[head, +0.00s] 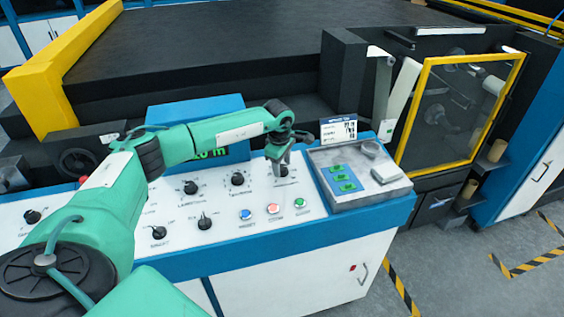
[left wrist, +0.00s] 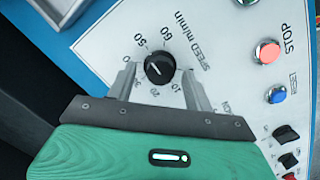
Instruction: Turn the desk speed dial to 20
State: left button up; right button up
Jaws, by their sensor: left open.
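The desk speed dial (left wrist: 160,69) is a round black knob with a short white mark on a white panel. The words "SPEED m/min" and a number scale are printed around it, including 10, 20, 50 and 60. The exact number the mark points at is too small to tell. My left gripper (left wrist: 158,80) is open, with one finger on each side of the knob and visible gaps between. In the head view my left gripper (head: 277,168) points down over the panel's upper right and partly hides the dial. My right gripper is in neither view.
Other black knobs (head: 238,179) stand left of the gripper. Blue, red and green buttons (head: 273,209) lie in front of it. A grey tray (head: 345,200) with green pieces is at the right, beside a small sign (head: 338,130). A display box (head: 205,118) stands behind my arm.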

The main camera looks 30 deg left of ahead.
pick_arm(q)
jog(key=shift+f, duration=0.45)
jog(key=shift+c, duration=0.2)
jog(key=c, duration=0.9)
jog(key=shift+c, duration=0.2)
